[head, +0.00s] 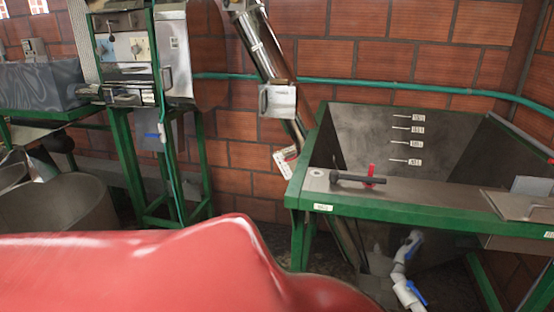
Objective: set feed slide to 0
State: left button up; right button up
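I cannot tell for sure which part is the feed slide. The pulper (173,50), a metal machine on a green frame, stands at the upper left with small plates, a knob and a bright metal spout on its front. A slanted metal elevator tube (262,45) carries a pale bracket plate (278,101) and, lower down, a white label tag with red (284,163). No scale marking on these parts is legible. Neither of my grippers shows in the head view.
A green-framed metal hopper tank (375,130) with level labels stands at the right, with a black handle (352,178) and red lever on its front ledge. White pipes with blue valves (407,270) are below. A large smooth red surface (150,270) blocks the lower left.

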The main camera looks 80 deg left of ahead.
aim_at(293, 156)
jog(key=u, duration=2.65)
jog(key=i+j+u, duration=0.1)
jog(key=i+j, duration=0.7)
jog(key=i+j+u, duration=0.1)
jog(key=i+j, duration=0.65)
jog(key=i, duration=0.25)
